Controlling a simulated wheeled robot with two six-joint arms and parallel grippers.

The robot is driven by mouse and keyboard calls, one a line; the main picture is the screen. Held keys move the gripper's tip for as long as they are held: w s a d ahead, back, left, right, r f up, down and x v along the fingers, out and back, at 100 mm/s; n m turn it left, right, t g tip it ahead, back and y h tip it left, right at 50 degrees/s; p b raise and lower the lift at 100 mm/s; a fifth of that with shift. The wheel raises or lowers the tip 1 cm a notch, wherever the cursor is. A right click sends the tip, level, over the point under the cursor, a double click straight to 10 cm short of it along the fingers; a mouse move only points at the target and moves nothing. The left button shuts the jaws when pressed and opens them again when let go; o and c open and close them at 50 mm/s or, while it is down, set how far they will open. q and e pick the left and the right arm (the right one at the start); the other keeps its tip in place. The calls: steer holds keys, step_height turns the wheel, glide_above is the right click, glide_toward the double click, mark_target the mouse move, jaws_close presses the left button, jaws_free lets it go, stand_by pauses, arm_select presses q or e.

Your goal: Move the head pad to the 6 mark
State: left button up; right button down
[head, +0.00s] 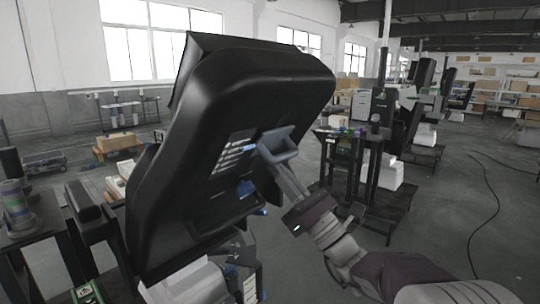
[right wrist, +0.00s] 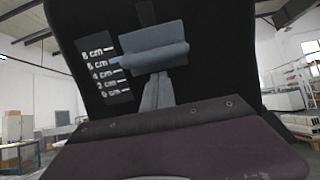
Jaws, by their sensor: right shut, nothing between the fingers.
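A large black padded back shell (head: 235,90) stands tilted in the head view. A second black padded edge, which looks like the head pad (head: 187,68), shows along its upper left; most of it is hidden. The shell's rear has a white-marked cm scale (right wrist: 98,73) with a blue pointer (right wrist: 114,61) beside its second label from the top, which seems to read 6 cm. A grey crossbar (right wrist: 153,48) sits right of the pointer. My right gripper (head: 272,158) is shut and empty, its fingertips just below the crossbar; whether they touch is unclear. My left gripper is out of view.
Black equipment stands (head: 345,165) are behind and right of my right arm. A black armrest (head: 84,202) and a small table with a patterned cylinder (head: 17,208) are at left. A cable (head: 492,200) lies on the open grey floor at right.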

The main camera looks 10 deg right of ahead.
steer(key=b+v, duration=0.5)
steer(key=v, duration=0.3)
stand_by(0.7)
